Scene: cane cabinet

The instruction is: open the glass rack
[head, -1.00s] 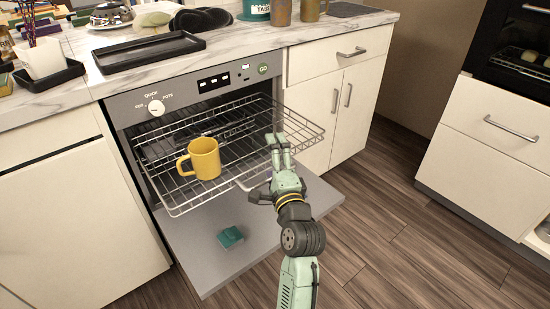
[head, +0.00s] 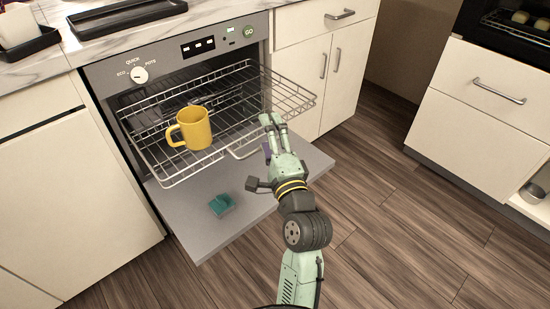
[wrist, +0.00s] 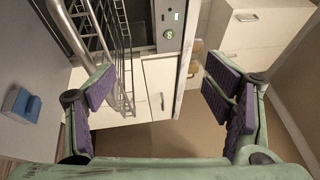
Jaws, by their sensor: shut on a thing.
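The glass rack (head: 290,92) is a wire rack pulled part way out of the grey dishwasher (head: 165,68), above its lowered door (head: 205,235). A yellow mug (head: 190,129) stands on the rack. My gripper (head: 272,121) is at the rack's front edge, right of the mug, and is shut on the rack. In the wrist view, the finger pads stand apart and the rack's wires (wrist: 124,60) pass close to the left finger; the exact contact is unclear.
A teal block (head: 221,204) lies on the lowered door. White cabinets (head: 320,80) stand right of the dishwasher, and a drawer unit (head: 480,110) stands further right. Wooden floor (head: 400,235) is clear in front. A black tray (head: 125,15) is on the counter.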

